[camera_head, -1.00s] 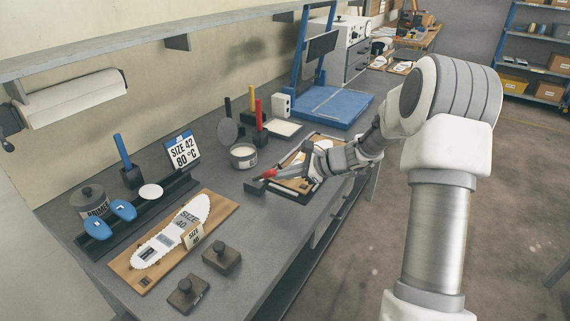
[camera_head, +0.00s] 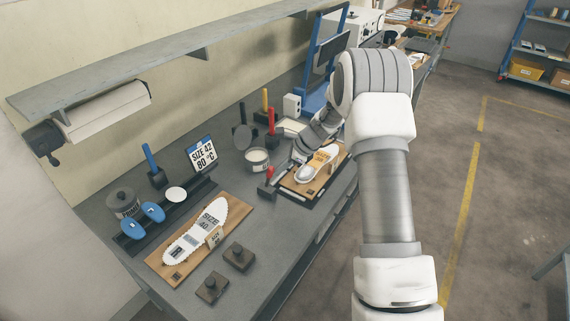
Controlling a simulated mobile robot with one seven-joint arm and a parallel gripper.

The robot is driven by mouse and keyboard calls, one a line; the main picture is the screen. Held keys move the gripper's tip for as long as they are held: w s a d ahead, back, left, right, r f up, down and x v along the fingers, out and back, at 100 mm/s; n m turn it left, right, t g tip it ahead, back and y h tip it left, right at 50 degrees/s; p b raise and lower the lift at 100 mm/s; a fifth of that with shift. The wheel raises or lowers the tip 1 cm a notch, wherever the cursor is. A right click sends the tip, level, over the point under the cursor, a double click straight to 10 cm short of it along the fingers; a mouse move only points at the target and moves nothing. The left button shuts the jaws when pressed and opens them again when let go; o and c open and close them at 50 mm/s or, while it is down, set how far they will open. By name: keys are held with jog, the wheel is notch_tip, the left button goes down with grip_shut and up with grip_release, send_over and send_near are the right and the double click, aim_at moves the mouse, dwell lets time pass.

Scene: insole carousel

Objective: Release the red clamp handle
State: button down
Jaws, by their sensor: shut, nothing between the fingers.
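The red clamp handle (camera_head: 270,174) stands up at a steep tilt on its dark clamp base (camera_head: 265,190), at the left end of the dark fixture. The fixture holds a wooden board (camera_head: 309,186) with a pale insole shape (camera_head: 315,166) on it. My gripper (camera_head: 298,155) is shut and empty, behind and to the right of the handle, above the back-left part of the fixture. It appears apart from the handle. Its fingertips are small and hard to make out against the bench.
Red- and yellow-handled tools (camera_head: 271,122) stand behind. A second insole board (camera_head: 155,262) and two dark knobbed blocks (camera_head: 239,257) lie at the front. Bench surface between them is clear.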

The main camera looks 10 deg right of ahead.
jog(key=shift+w+a+r, duration=0.25)
jog(key=shift+w+a, duration=0.2)
jog(key=shift+w+a+r, duration=0.2)
jog(key=shift+w+a, duration=0.2)
jog(key=shift+a, duration=0.05)
jog(key=shift+w+a+r+p, duration=0.15)
jog(key=shift+a+r+p, duration=0.1)
jog(key=shift+r+p, duration=0.1)
jog(key=d+r+p, duration=0.3)
jog(key=r+p, duration=0.3)
jog(key=r, duration=0.3)
jog(key=shift+s, duration=0.45)
jog(key=shift+s+d+f, duration=0.1)
jog(key=shift+d, duration=0.1)
